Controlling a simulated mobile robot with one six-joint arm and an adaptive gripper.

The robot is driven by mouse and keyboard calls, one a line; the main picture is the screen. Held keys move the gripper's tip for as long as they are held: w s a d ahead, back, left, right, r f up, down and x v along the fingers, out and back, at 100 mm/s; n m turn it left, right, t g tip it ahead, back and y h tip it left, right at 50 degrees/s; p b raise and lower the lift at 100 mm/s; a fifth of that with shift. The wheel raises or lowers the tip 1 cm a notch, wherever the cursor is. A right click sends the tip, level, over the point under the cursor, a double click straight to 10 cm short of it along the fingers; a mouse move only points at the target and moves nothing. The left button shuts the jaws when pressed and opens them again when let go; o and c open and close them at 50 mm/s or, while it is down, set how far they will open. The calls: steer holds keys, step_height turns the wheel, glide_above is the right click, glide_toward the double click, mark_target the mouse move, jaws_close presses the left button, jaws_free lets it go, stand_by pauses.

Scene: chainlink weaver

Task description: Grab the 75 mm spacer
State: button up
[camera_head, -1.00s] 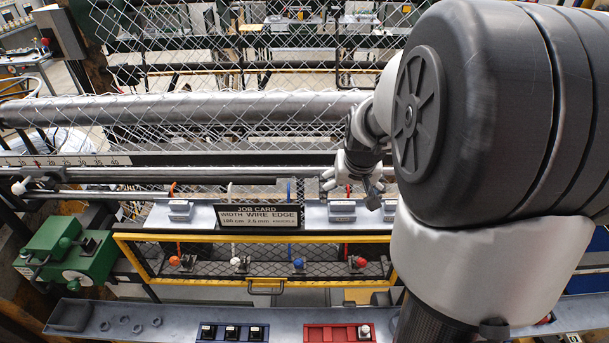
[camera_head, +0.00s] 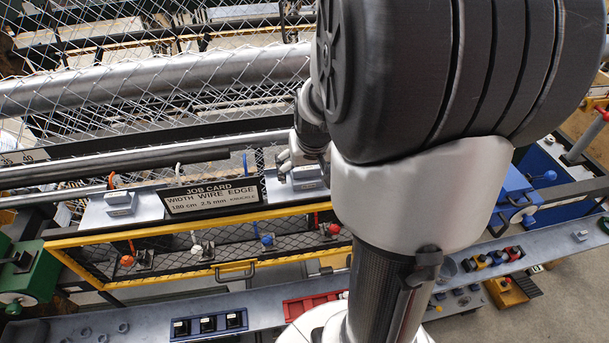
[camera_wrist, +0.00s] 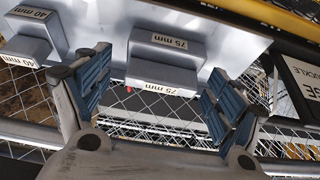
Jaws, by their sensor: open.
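The 75 mm spacer (camera_wrist: 180,55) is a grey block with an upside-down "75 mm" label in the wrist view. It sits on a pale metal shelf, and a second "75 mm" label shows on the part just below it. My gripper (camera_wrist: 155,98) is open and empty, its blue-padded fingers spread to either side of the spacer's line. Whether the fingers reach level with the block cannot be told. In the head view my gripper (camera_head: 297,157) is just over the spacer (camera_head: 307,175), partly hidden by my arm.
A 40 mm spacer (camera_wrist: 35,40) stands close to the left finger in the wrist view. The job card (camera_head: 211,195) stands left of the spacer, with another grey block (camera_head: 121,203) beyond. A yellow-framed mesh guard (camera_head: 205,222) runs below. Chain-link mesh is behind.

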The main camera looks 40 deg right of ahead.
steer(key=shift+s+a+r, duration=0.15)
steer(key=shift+s, duration=0.15)
steer(key=shift+c, duration=0.3)
steer(key=shift+a, duration=0.1)
steer(key=shift+c, duration=0.6)
steer(key=shift+w, duration=0.3)
steer(key=c, duration=0.3)
steer(key=shift+s, duration=0.2)
steer(key=c, duration=0.4)
steer(key=shift+w, duration=0.15)
steer(key=c, duration=0.4)
steer(key=shift+c, duration=0.4)
